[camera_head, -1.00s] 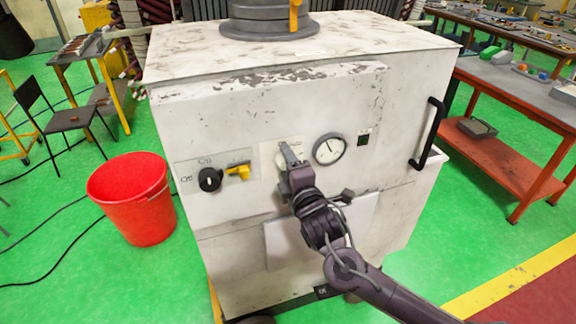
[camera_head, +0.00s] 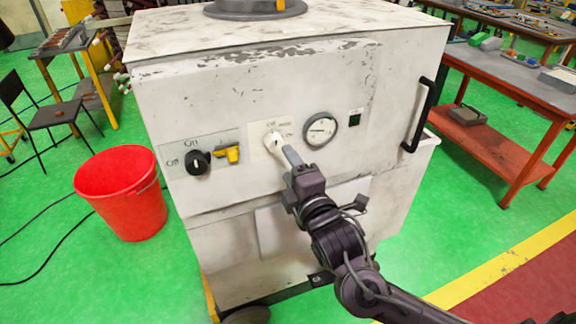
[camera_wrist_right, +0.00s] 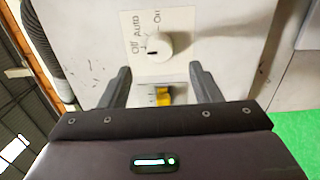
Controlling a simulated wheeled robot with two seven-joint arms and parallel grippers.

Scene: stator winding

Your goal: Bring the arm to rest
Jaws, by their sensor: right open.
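My right gripper (camera_head: 289,158) is in front of the white, scuffed machine cabinet (camera_head: 250,90), a little below and right of the white rotary knob (camera_head: 274,142). In the right wrist view the same gripper (camera_wrist_right: 158,80) shows two spread fingers with nothing between them. There the white knob (camera_wrist_right: 158,46) sits beyond the fingertips on a plate marked Off, Auto and On, and looks apart from them. The yellow switch (camera_head: 229,153) and black knob (camera_head: 198,162) are to the left on the cabinet. My left gripper is not in view.
A round gauge (camera_head: 320,130) and black handle (camera_head: 419,115) are on the cabinet right of the knob. A red bucket (camera_head: 122,190) stands on the green floor at left. An orange workbench (camera_head: 500,80) is at right. Open floor lies between cabinet and bench.

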